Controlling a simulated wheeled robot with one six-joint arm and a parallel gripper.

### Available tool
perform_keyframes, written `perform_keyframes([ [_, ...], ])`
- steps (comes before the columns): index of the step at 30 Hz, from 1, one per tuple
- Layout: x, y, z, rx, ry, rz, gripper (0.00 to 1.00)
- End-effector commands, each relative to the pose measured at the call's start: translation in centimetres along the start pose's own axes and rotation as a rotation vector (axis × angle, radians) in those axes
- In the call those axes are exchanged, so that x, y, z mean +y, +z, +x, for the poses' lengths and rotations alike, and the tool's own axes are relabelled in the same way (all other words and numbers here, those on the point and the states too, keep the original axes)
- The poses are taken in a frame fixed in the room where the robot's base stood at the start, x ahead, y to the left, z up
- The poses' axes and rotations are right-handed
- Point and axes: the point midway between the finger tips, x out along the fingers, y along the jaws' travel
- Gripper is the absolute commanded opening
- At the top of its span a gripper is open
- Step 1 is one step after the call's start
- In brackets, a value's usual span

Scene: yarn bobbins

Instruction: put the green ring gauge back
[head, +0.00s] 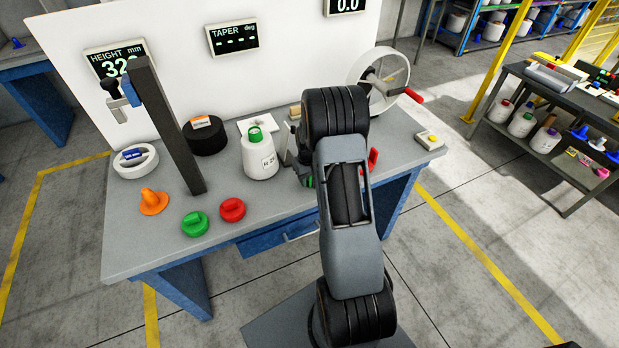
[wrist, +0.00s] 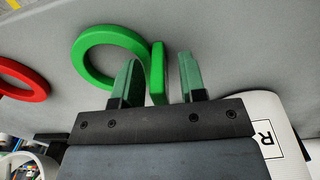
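The green ring gauge (wrist: 79,55) shows in the wrist view as a flat ring with an upright green tab (wrist: 157,72) at its right side. It appears to lie on the grey bench top. My gripper (wrist: 160,60) is open, with one finger on each side of the tab and a gap visible on both sides. In the head view my arm hides most of the gripper and gauge; only a small green patch (head: 308,182) shows beside the arm.
A red ring (wrist: 38,82) lies left of the green one. A white bobbin (head: 260,157) with a green top stands close by. Red (head: 232,209) and green (head: 195,223) knobbed discs, an orange cone (head: 153,202) and a dark post (head: 168,125) stand farther left.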

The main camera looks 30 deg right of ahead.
Motion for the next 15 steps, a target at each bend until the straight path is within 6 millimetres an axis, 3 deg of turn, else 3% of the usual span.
perform_keyframes([
  [9,0.0,-0.1,-0.9,0.003,0.001,0.000,0.38],
  [15,0.0,-0.1,-4.3,0.005,0.001,0.000,0.38],
])
